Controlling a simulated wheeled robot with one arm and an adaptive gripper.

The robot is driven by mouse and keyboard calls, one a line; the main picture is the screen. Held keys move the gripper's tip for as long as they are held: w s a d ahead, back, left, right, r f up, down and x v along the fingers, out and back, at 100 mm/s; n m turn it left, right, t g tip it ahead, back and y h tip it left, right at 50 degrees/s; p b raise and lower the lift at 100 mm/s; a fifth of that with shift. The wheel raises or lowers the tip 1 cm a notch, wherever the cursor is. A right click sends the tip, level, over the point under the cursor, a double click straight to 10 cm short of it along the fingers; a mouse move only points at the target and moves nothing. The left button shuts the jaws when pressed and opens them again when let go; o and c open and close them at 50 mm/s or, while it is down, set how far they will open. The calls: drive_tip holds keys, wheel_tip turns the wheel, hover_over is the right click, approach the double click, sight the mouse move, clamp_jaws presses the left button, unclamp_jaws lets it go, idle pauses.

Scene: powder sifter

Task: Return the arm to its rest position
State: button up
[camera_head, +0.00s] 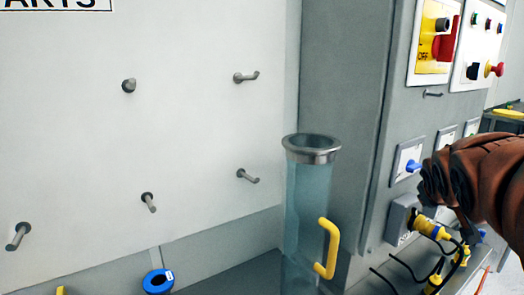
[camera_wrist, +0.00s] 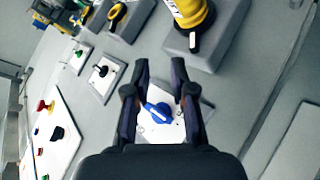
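My arm (camera_head: 490,180) reaches in from the right edge of the head view, beside the grey control cabinet (camera_head: 345,110). My gripper shows in the wrist view (camera_wrist: 160,70) with its two dark fingers apart and nothing held between them. A blue rotary knob (camera_wrist: 157,112) on a pale square plate appears between the fingers. I cannot tell how far the fingers are from it. The blue knob also shows in the head view (camera_head: 412,166), just left of my gripper. The fingertips are hard to make out in the head view.
Yellow plugs (camera_head: 430,228) with black cables stick out below the knob. A red switch handle (camera_head: 447,40) is above. A clear cylinder (camera_head: 308,205) with a yellow handle (camera_head: 328,248) stands left of the cabinet. Pegs (camera_head: 246,77) jut from the white wall.

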drive_tip(key=s+a+f+m+g+y, duration=0.1)
drive_tip(key=s+a+f+g+y, duration=0.3)
drive_tip(key=s+a+f, duration=0.85)
drive_tip(key=s+a+f+g, duration=0.3)
drive_tip(key=s+a+f, duration=0.1)
drive_tip(key=s, duration=0.5)
drive_tip(key=s+a+f+g+y, duration=0.1)
drive_tip(key=s+a+f+g, duration=0.3)
drive_tip(key=s, duration=0.5)
drive_tip(key=shift+s+f+m+y, duration=0.3)
drive_tip(key=shift+s+f, duration=0.05)
drive_tip(key=shift+f, duration=0.15)
